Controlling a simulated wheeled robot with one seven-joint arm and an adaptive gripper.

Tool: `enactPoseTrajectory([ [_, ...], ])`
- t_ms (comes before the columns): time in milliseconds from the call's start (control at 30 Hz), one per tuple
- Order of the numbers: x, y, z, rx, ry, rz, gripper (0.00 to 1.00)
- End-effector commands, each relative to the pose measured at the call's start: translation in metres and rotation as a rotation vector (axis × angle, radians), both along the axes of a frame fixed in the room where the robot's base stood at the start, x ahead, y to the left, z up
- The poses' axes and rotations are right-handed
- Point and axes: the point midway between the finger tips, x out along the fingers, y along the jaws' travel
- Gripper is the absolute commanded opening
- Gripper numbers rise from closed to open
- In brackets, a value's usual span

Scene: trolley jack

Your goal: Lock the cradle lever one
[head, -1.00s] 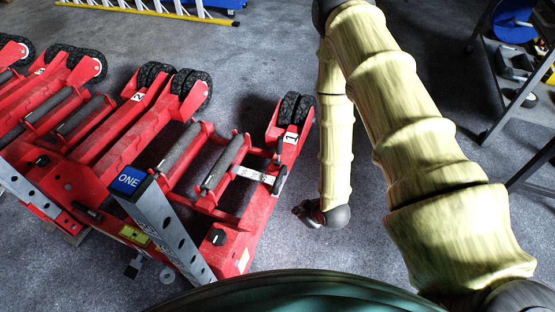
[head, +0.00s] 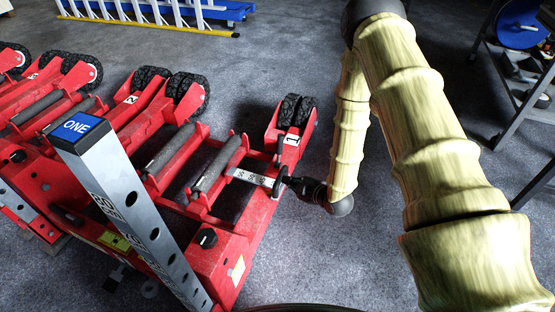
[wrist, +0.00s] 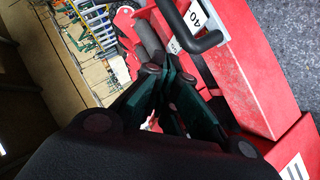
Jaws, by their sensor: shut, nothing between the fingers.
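The red trolley jack marked 1 (head: 262,215) has a grey post (head: 122,205) with a blue ONE cap (head: 77,126). A black lever handle (head: 279,184) sits at the right end of a pale numbered plate (head: 250,176), on the jack's right side. In the wrist view the black bent handle (wrist: 196,40) crosses the top, beside a plate marked 40 (wrist: 190,22). My gripper (head: 294,184) is beside the handle on its right. Its dark fingers (wrist: 166,82) are shut and empty, below the handle in the wrist view. Contact with the handle cannot be told.
More red jacks, one marked 2 (head: 131,99), stand to the left. Two grey rollers cross jack one's cradle. A blue and white rack (head: 190,12) is at the back, and a metal stand (head: 520,90) is at right. The floor behind jack one is clear.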

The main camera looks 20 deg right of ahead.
Motion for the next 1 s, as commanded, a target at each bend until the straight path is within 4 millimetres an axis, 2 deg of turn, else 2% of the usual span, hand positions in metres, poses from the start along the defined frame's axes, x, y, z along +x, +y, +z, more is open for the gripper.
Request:
enactPoseTrajectory([
  [33, 0.008, -0.002, -0.01, -0.015, -0.035, 0.015, 0.0],
  [500, 0.06, -0.017, -0.017, -0.183, -0.363, 0.158, 0.0],
  [700, 0.071, -0.022, -0.016, -0.235, -0.456, 0.191, 0.0],
  [1000, 0.075, -0.024, -0.012, -0.256, -0.493, 0.204, 0.0],
])
